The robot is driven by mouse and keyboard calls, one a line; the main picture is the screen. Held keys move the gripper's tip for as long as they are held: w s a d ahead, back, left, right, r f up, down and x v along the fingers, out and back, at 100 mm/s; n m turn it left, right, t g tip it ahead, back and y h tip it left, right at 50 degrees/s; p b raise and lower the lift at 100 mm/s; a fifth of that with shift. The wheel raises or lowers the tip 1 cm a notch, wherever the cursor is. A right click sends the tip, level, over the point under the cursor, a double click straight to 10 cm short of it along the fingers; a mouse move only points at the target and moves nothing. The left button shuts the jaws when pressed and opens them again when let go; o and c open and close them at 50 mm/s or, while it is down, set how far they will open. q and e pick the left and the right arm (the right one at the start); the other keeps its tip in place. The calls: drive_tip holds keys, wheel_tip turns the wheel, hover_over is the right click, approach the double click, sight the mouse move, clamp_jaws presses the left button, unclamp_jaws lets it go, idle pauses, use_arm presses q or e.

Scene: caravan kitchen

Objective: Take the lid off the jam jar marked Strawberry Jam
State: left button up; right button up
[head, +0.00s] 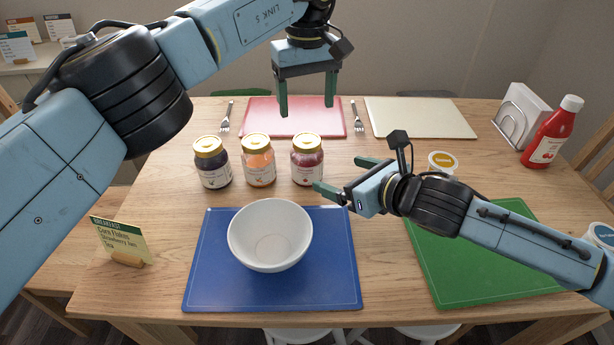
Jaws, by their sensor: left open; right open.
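Three glass jars with gold lids stand upright in a row on the table: a dark purple one (213,168), an orange one (259,166) and a red one (307,165). Their label text is too small to read. The red jar's colour fits strawberry jam. All three lids are on. My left gripper (307,106) is open and empty, pointing down above and behind the red jar. My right gripper (337,174) is open and empty, just right of the red jar. One fingertip overlaps the jar's lower right edge; I cannot tell if they touch.
A white bowl (270,236) stands on a blue mat (335,290) in front of the jars. A menu card (119,240) is at the left. A yellow-topped tub (443,162), red bottle (552,132) and napkin holder (516,118) stand on the right.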

sight(307, 140)
drive_tip(key=x, duration=1.3)
drive_tip(key=shift+w+a, duration=0.15)
drive_tip(key=c, duration=1.7)
use_arm(q)
drive_tip(key=shift+m, duration=0.3)
use_arm(e)
drive_tip(key=shift+c, duration=1.1)
use_arm(q)
drive_tip(key=m, duration=0.3)
drive_tip(key=shift+m, duration=0.3)
use_arm(e)
clamp_jaws()
use_arm(q)
drive_tip(key=shift+f, duration=0.25)
wheel_tip(307, 140, down, 8)
drive_tip(key=shift+r, duration=0.25)
drive_tip(key=shift+c, duration=0.3)
